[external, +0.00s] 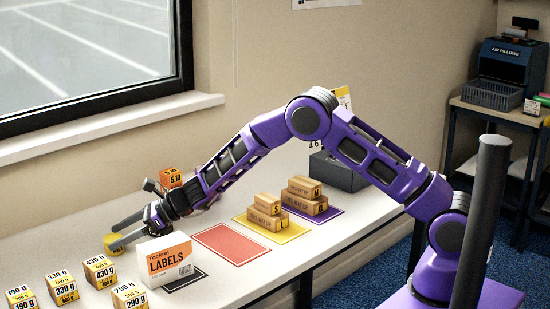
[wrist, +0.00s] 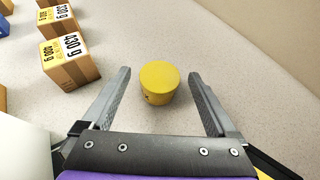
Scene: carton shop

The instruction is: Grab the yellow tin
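The yellow tin (external: 113,243) is a small round tin standing upright on the white table, at the left in the external view. In the wrist view the yellow tin (wrist: 159,82) sits between the lines of the two fingers, near their tips, with a gap on each side. My gripper (wrist: 158,80) is open and empty, with one finger to each side of the tin. In the external view my gripper (external: 125,232) reaches low over the table at the tin, and the closer finger partly overlaps it.
Weight-marked cartons (external: 100,270) stand left of the tin; a near one is the 430 g carton (wrist: 69,59). A white Labels box (external: 165,261) stands close by my gripper. A red mat (external: 231,243) and a yellow mat (external: 290,232) with stacked cartons lie farther right.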

